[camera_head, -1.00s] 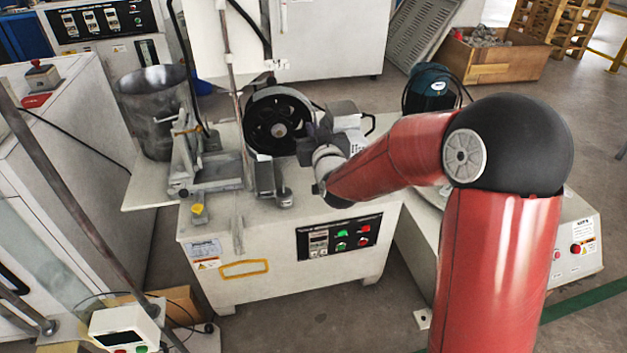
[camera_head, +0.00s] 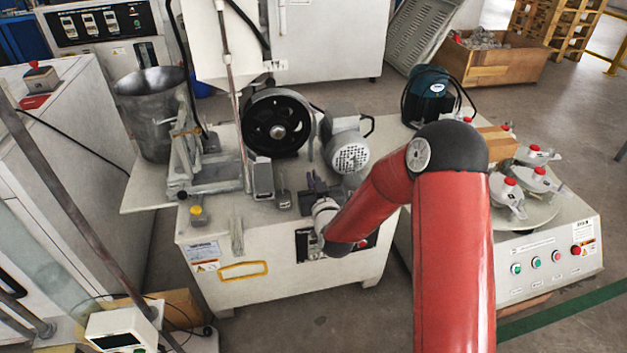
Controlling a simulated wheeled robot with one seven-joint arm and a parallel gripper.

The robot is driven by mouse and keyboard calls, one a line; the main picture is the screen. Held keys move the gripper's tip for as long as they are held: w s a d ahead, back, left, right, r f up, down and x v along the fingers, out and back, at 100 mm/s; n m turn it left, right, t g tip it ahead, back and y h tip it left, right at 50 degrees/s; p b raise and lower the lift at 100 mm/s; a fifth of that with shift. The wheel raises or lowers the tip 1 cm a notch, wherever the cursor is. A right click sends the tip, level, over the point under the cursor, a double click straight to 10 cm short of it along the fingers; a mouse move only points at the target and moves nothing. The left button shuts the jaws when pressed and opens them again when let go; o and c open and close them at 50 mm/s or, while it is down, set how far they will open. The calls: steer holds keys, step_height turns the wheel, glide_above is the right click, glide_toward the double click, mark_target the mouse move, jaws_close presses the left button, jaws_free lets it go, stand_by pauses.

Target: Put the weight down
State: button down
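My gripper (camera_head: 313,186) is low over the front right part of the white machine's top (camera_head: 225,222), in front of the grey motor. Its dark fingers are small in view, and I cannot tell whether they are open or shut or hold anything. A grey metal block (camera_head: 263,180) stands on the machine top to the left of the gripper. A small grey piece with an upright stem (camera_head: 284,198) stands between that block and the gripper, apart from the fingers. I cannot tell which of these pieces is the weight.
A black wheel (camera_head: 278,121) and a grey motor (camera_head: 348,150) stand behind the gripper. A metal bucket (camera_head: 150,110) and a slotted frame are at left. A round plate with red-knobbed clamps (camera_head: 520,190) is at right. The machine's front left top is mostly clear.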

steer(key=shift+f+b, duration=0.1)
steer(key=shift+b, duration=0.2)
steer(key=c, duration=1.6)
jaws_free()
